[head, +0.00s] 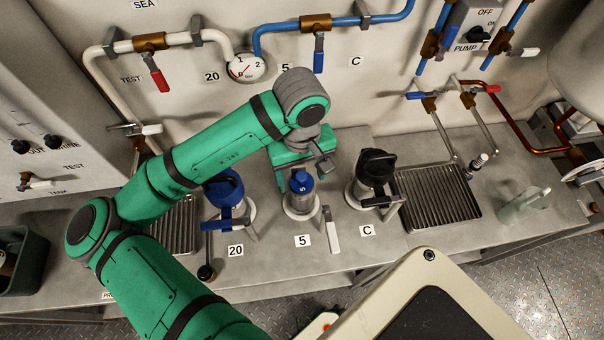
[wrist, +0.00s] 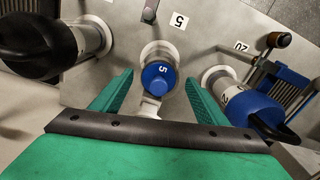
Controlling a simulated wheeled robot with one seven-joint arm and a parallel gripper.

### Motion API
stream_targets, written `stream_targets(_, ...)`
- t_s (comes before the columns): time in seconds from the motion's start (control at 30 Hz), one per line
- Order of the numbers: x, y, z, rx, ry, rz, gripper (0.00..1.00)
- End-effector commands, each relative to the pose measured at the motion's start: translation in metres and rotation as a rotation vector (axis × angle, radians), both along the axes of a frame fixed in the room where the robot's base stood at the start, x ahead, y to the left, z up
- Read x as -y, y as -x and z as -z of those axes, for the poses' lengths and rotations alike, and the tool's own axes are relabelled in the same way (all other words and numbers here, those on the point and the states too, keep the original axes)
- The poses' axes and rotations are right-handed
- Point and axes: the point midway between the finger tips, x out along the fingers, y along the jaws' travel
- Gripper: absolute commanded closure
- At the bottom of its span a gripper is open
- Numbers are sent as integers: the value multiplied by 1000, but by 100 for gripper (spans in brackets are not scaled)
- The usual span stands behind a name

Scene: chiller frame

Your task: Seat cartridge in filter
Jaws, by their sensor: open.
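The cartridge marked 5 has a blue cap (head: 300,181) and a pale body. It stands upright in the round filter seat (head: 289,211) behind the 5 label; how deep it sits I cannot tell. My gripper (wrist: 160,78) is open, with its two green fingers on either side of the blue cap (wrist: 158,76) in the wrist view. Clear gaps show between the fingers and the cap there. In the head view my gripper is just behind and above the cartridge, and part of it is hidden by my wrist.
A blue-lidded housing (head: 226,188) stands left at label 20, and a black-lidded housing (head: 376,167) stands right at label C, both with protruding handles. A ribbed drain tray (head: 440,196) and a clear jug (head: 522,204) lie farther right. Pipes and a gauge (head: 246,67) line the wall.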

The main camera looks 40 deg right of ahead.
Motion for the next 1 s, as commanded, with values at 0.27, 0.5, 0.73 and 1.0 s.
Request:
stream_targets(0.27,1,-1,-36,3,1,1,32)
stream_targets(0.5,1,0,-80,4,1,1,32)
stream_targets(0.73,0,0,-104,2,1,0,32)
stream_targets(1.0,0,0,-107,1,0,0,32)
